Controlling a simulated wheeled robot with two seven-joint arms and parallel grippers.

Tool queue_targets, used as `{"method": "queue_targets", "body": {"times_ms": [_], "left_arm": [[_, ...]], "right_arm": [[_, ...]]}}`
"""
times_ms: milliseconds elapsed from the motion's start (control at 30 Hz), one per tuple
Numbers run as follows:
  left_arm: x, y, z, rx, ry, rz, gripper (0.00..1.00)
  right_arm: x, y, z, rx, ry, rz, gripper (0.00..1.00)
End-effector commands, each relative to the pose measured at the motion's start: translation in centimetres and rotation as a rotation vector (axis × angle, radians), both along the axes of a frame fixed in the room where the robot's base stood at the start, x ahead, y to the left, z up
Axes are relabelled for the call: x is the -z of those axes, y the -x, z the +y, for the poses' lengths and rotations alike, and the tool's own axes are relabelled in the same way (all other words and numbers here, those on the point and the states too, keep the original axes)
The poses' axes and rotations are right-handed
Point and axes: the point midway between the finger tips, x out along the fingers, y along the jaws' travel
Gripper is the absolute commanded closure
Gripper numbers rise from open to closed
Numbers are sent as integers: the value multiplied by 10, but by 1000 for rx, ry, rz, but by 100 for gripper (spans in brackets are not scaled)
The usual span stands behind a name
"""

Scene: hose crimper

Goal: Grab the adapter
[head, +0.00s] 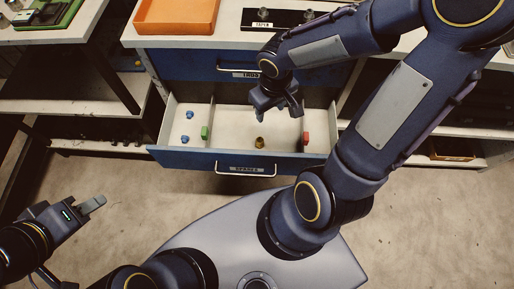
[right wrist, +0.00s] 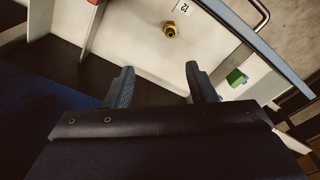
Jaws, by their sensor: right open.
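The brass adapter (head: 259,142) sits in the middle compartment of the open blue drawer (head: 190,159). It also shows in the right wrist view (right wrist: 170,30), beside a small white label (right wrist: 184,8) marked 12. My right gripper (head: 279,107) is over the back of that compartment, behind the adapter and apart from it. Its two fingers (right wrist: 159,72) are spread with nothing between them. My left gripper (head: 92,205) is low at the left, outside the drawer, and its finger gap cannot be made out.
The drawer has dividers, with a green block (head: 205,132), a red block (head: 306,138) and blue pieces (head: 187,139) beside or on them. A closed blue drawer (head: 190,66) is above. An orange tray (head: 177,15) and a black fitting holder (head: 276,19) stand on the top.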

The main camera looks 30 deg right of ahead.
Motion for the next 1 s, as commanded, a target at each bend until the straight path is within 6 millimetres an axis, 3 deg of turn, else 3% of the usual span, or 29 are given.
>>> {"method": "queue_targets", "body": {"times_ms": [33,200,833,1000], "left_arm": [[19,0,0,0,0,0,64],[34,0,0,0,0,0,64],[61,0,0,0,0,-1,64],[65,0,0,0,0,-1,64]], "right_arm": [[38,-6,5,-35,4,34,49],[92,-18,19,-112,2,73,49],[175,-17,20,-140,-3,86,49],[186,-17,20,-139,-3,84,49]]}}
